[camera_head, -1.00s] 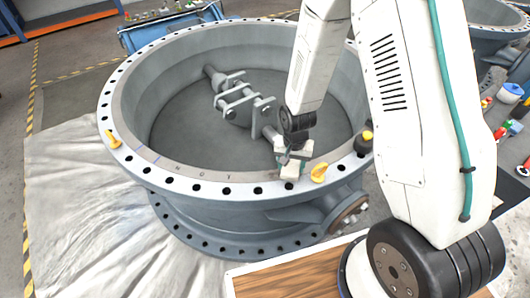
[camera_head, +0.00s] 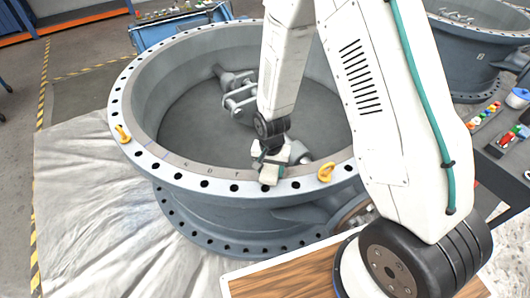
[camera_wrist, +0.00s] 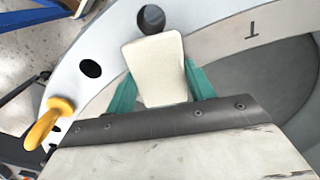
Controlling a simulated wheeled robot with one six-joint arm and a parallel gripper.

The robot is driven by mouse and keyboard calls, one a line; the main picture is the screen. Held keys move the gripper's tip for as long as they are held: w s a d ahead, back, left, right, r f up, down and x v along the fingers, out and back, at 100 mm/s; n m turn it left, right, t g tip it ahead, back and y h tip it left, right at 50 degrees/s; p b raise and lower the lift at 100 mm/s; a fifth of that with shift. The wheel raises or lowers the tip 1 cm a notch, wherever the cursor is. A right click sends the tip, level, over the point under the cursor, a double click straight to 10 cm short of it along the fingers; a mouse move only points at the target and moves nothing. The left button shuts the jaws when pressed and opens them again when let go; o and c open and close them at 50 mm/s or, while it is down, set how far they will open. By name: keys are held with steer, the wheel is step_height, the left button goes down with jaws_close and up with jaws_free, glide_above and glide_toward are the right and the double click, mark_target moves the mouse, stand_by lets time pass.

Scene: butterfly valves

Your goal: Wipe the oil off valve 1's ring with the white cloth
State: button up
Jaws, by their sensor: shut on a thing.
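The valve ring (camera_head: 195,172) is the pale grey, bolt-holed rim of a large round valve body in the head view; no label tells me its number. My gripper (camera_head: 270,166) is low over the ring's front, left of a yellow lifting eye (camera_head: 325,172). It is shut on the folded white cloth (camera_head: 268,178), which appears to touch the ring. In the wrist view the cloth (camera_wrist: 155,68) sits between green fingers beside a bolt hole. The ring's front left looks browner, with small dark marks; I cannot tell whether this is oil.
Another yellow lifting eye (camera_head: 122,133) stands on the ring's left. A disc with its bracket (camera_head: 238,95) lies inside the valve. A wooden-topped surface (camera_head: 285,280) is at the front. A second valve (camera_head: 470,60) and a dark table (camera_head: 500,145) stand at the right.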

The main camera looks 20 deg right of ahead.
mark_target(270, 170)
step_height(270, 170, up, 2)
steer(key=shift+a+r, duration=0.15)
steer(key=shift+r, duration=3)
